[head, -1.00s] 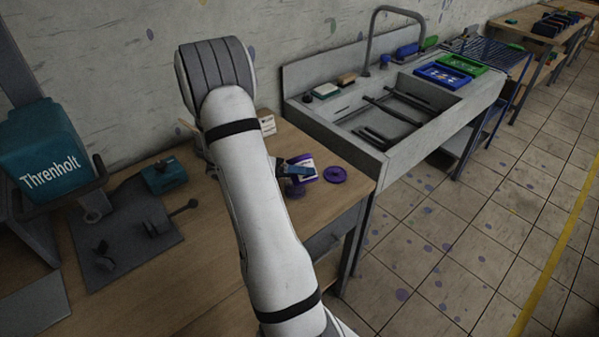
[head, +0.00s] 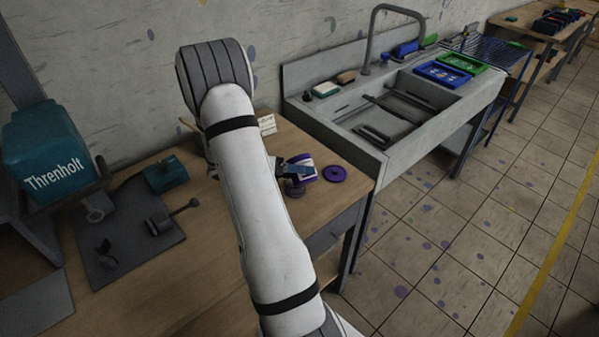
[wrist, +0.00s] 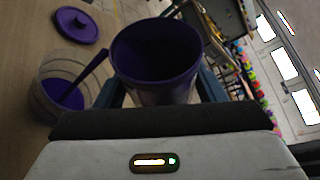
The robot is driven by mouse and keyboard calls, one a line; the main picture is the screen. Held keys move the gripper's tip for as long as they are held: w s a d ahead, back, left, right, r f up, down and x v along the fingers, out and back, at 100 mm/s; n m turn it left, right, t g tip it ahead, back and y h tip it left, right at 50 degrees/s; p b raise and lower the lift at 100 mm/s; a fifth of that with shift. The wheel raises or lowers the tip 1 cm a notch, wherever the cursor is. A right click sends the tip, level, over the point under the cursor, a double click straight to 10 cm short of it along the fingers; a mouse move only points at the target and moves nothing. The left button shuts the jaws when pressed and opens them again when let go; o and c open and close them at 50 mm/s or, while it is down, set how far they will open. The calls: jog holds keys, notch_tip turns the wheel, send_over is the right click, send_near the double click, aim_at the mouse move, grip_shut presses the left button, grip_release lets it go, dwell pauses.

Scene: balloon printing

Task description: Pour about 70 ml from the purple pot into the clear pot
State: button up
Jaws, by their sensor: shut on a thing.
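The purple pot (wrist: 153,85) is held tilted between the blue fingers of my gripper (wrist: 160,88), which is shut on it. Its purple rim and dark inside face the wrist camera. In the head view the pot (head: 302,163) shows a pale label and purple edge beyond my arm. The clear pot (wrist: 42,98) stands to the left in the wrist view, below the purple pot's rim. A purple streak runs from that rim into the clear pot, and purple paint shows inside it. The amount is hard to read.
A purple lid (head: 334,174) lies flat on the wooden bench (head: 225,265), near its right edge. A small white card (head: 267,124) stands behind my arm. A teal machine marked Threnholt (head: 50,150) is at the left. A sink (head: 400,120) adjoins the bench at the right.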

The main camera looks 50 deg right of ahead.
jog(key=shift+w+f+n+g+p, duration=0.1)
jog(key=shift+n+g+p, duration=0.6)
jog(key=shift+p, duration=1.65)
dwell(3.9)
jog(key=shift+t, duration=0.3)
jog(key=shift+m+t+b, duration=0.4)
jog(key=shift+m+b, duration=0.05)
jog(key=shift+m, duration=0.35)
jog(key=shift+f+m+t+b, duration=0.1)
jog(key=shift+m+t+b, duration=0.5)
jog(key=shift+m+b, duration=0.25)
jog(key=shift+m, duration=0.35)
jog(key=shift+r, duration=0.2)
jog(key=shift+t+b, duration=0.3)
